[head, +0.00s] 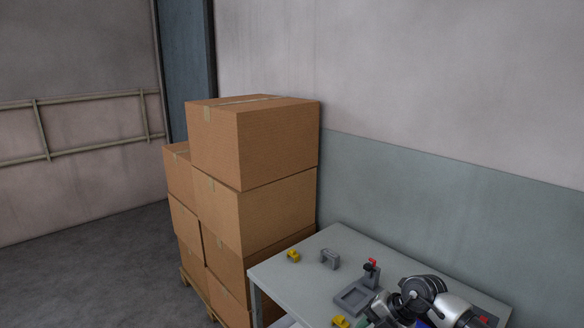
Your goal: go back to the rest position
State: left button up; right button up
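One of my arms (452,307) shows at the bottom right, over the grey table (292,268). Its light-coloured links and dark joints are bent close together and cut by the lower edge of the picture. I cannot tell which arm it is. No gripper fingers can be made out, and the other arm does not show.
On the table are a grey fixture (356,297) with a red-topped clamp (371,266), a grey bracket (330,259), and yellow pieces (293,256) (340,322). Stacked cardboard boxes (254,146) stand beside the table's left end. Open floor (90,270) lies at the left.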

jog(key=s+a+r+m+t+y, duration=0.2)
jog(key=a+r+t+y, duration=0.2)
jog(key=a+y, duration=0.15)
jog(key=s+a+r+m+t+y, duration=0.3)
jog(key=a+r+t+y, duration=0.15)
jog(key=a, duration=0.25)
jog(key=s+d+f+m+t+h, duration=0.2)
jog(key=s+d+f+m+h, duration=0.15)
jog(key=d+m+h, duration=0.5)
jog(key=s+d+f+m+t+h, duration=0.25)
jog(key=s+d+m+h, duration=0.25)
jog(key=m+h, duration=0.55)
jog(key=s+d+f+m+g+y, duration=0.15)
jog(key=s+f+g, duration=0.35)
jog(key=s, duration=0.5)
jog(key=s+d+f+m+g+y, duration=0.1)
jog(key=s+f+m+g, duration=0.15)
jog(key=s+g, duration=0.5)
jog(key=s+f+n, duration=0.1)
jog(key=s+f, duration=0.1)
jog(key=f, duration=1.2)
jog(key=s+f, duration=0.2)
jog(key=f, duration=1.2)
jog(key=s+d+f+g, duration=0.1)
jog(key=s+d+f, duration=0.1)
jog(key=s+f, duration=1.3)
jog(key=shift+s+d, duration=0.2)
jog(key=shift+d, duration=0.2)
